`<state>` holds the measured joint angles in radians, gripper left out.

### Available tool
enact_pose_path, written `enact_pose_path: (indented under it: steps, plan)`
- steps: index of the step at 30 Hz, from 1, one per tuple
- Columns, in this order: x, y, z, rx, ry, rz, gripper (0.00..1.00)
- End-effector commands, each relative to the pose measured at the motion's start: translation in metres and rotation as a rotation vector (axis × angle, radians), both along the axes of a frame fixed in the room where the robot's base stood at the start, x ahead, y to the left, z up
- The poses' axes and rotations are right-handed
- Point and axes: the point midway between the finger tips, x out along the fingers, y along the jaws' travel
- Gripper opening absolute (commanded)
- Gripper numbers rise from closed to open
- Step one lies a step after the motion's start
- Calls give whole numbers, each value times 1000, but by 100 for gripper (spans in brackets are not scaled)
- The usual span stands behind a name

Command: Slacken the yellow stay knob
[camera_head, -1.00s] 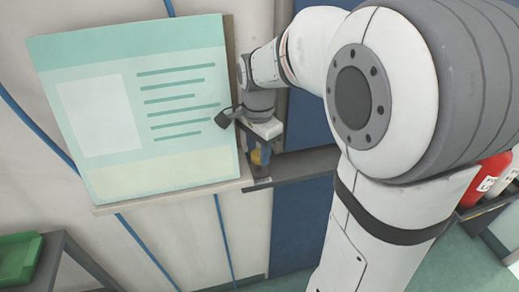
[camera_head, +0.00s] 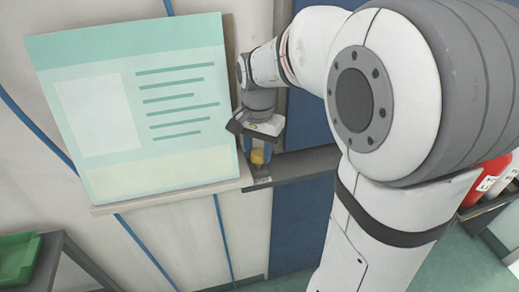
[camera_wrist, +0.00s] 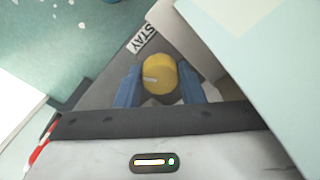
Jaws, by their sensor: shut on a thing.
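The yellow stay knob (camera_wrist: 159,75) shows in the wrist view, round, with a pale pointer line on its face. It sits on a grey bracket (camera_wrist: 112,72) beside a white label reading "STAY" (camera_wrist: 142,39). My gripper (camera_wrist: 159,88) is shut on the knob, with one blue finger on each side of it. In the head view my gripper (camera_head: 261,150) points down at the knob (camera_head: 258,157), which is partly hidden by the fingers.
A large pale green board (camera_head: 140,110) with printed lines stands just left of my gripper, on a ledge (camera_head: 170,199). A grey rail (camera_head: 305,163) runs right of the knob. A green bin (camera_head: 17,260) is at lower left, and red bottles (camera_head: 488,178) are at right.

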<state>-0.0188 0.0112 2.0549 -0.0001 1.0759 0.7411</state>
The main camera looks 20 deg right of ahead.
Motion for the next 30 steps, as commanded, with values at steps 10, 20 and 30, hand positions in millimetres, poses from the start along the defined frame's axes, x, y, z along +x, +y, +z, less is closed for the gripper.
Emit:
enact_pose_path:
  steps: [10,20,30]
  plan:
    - [0,0,0,1,-1,-2,48]
    - [0,1,0,0,0,-2,57]
    - [0,0,22,0,-1,-3,57]
